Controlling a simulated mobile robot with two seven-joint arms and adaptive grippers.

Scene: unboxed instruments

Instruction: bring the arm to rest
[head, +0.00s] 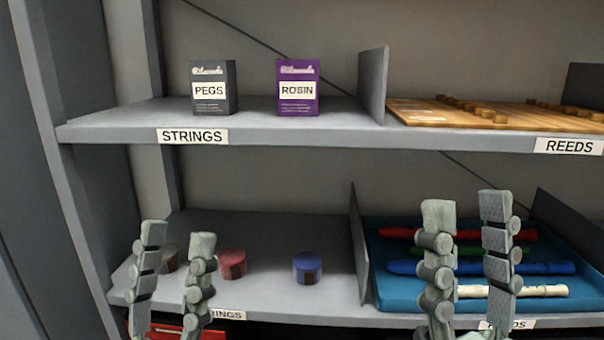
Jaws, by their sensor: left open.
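My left gripper (177,240) is at the lower left, in front of the lower shelf, its two fingers upright and apart with nothing between them. My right gripper (467,205) is at the lower right, its fingers upright and apart. It stands in front of the blue tray (385,296) and holds nothing that I can see. The fingers hide parts of the tray and its contents.
The upper shelf (255,125) carries a grey PEGS box (212,105), a purple ROSIN box (298,106) and a wooden board (480,119). The lower shelf (270,238) has a red round container (232,262) and a blue one (307,267). Coloured instruments lie in the tray.

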